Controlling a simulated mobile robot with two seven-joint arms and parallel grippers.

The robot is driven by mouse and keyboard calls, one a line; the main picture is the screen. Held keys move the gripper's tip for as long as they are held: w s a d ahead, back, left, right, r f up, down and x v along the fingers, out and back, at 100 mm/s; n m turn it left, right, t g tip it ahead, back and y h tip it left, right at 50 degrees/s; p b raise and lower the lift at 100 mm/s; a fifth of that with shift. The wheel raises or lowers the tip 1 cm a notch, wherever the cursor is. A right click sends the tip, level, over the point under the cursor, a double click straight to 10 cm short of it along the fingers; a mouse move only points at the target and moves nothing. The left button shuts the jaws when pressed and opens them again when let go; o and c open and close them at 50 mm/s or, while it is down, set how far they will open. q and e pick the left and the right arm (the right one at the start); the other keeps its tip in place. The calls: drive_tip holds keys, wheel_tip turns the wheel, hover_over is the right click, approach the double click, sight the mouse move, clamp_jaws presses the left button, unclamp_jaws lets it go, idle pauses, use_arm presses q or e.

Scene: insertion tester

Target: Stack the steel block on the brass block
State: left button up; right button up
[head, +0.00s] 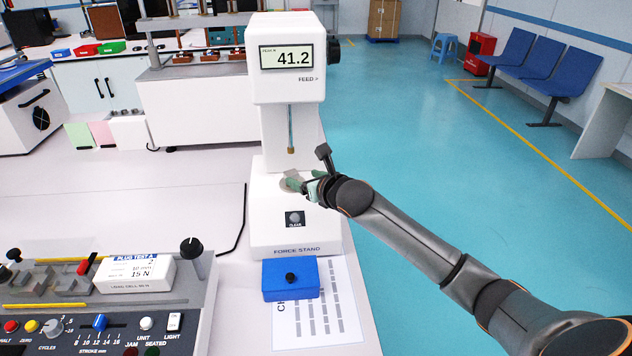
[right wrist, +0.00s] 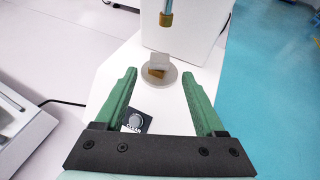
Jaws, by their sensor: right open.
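The steel block (right wrist: 159,61) is a pale grey block. It sits on top of the brass block (right wrist: 156,73), of which a gold-brown strip shows below it, and the two look slightly out of line. Both stand on the round grey plate (right wrist: 172,81) of the force stand. My right gripper (right wrist: 159,76) has green fingers, is open and holds nothing. Its fingertips point toward the stack, one to each side, with the stack beyond them. In the head view my right gripper (head: 308,186) is at the plate and partly hides the blocks. My left gripper is not in view.
The white force stand (head: 275,225) has a probe with a brass tip (head: 291,150) hanging above the plate. Its display reads 41.2. A blue box (head: 290,279) lies on a paper in front. A control panel (head: 100,320) is at the left.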

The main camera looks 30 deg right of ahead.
drive_tip(key=shift+v, duration=3)
drive_tip(key=shift+c, duration=0.2)
